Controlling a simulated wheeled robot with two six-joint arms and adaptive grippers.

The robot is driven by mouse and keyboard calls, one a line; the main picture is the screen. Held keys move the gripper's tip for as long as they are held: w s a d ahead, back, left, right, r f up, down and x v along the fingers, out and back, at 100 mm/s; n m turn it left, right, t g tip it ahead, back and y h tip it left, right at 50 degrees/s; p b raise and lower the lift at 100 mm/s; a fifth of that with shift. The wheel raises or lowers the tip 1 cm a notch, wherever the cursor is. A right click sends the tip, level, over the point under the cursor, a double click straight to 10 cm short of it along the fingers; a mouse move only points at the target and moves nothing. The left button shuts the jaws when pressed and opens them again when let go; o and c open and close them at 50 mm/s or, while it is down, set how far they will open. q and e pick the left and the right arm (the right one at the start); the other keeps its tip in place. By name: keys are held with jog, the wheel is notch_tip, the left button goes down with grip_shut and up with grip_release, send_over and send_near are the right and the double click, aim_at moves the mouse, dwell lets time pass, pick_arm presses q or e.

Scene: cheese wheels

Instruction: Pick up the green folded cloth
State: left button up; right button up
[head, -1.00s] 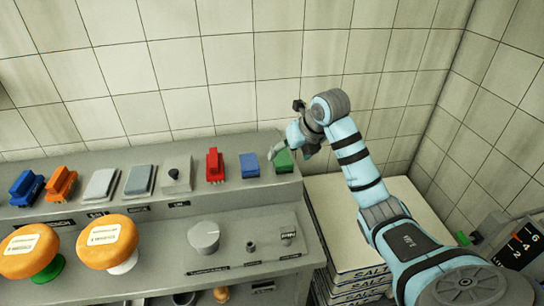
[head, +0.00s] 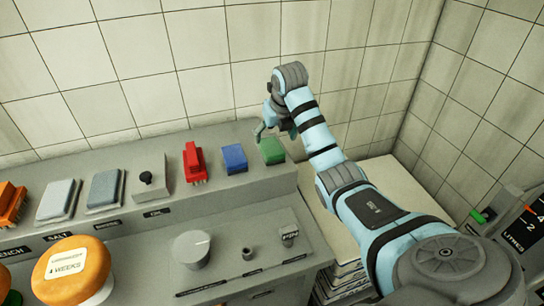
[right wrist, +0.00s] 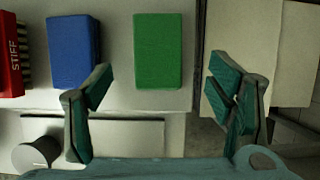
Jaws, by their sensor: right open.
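The green folded cloth (head: 272,151) lies at the right end of the upper grey shelf, beside the blue folded cloth (head: 234,158). In the right wrist view the green cloth (right wrist: 158,50) lies flat, ahead of and between the fingers. In the right wrist view my right gripper (right wrist: 160,105) is open and empty, with one finger toward the blue cloth (right wrist: 72,50) and the other past the shelf's right edge. My left gripper is not in view.
A red brush (head: 194,163) stands left of the blue cloth. Several pads and a small grey box (head: 148,183) sit further left. Stacked salt sacks (head: 385,190) stand right of the shelf. The tiled wall (head: 200,60) is close behind. An orange cheese wheel (head: 72,270) is at lower left.

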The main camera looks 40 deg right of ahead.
aim_at(271, 147)
jog(key=x, duration=0.5)
jog(key=shift+w+a, duration=0.15)
jog(key=shift+f, duration=0.35)
pick_arm(q)
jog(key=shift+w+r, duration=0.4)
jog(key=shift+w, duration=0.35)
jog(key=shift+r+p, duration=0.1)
jog(key=shift+p, duration=0.2)
pick_arm(e)
jog(key=shift+f, duration=0.25)
jog(key=c, duration=1.1)
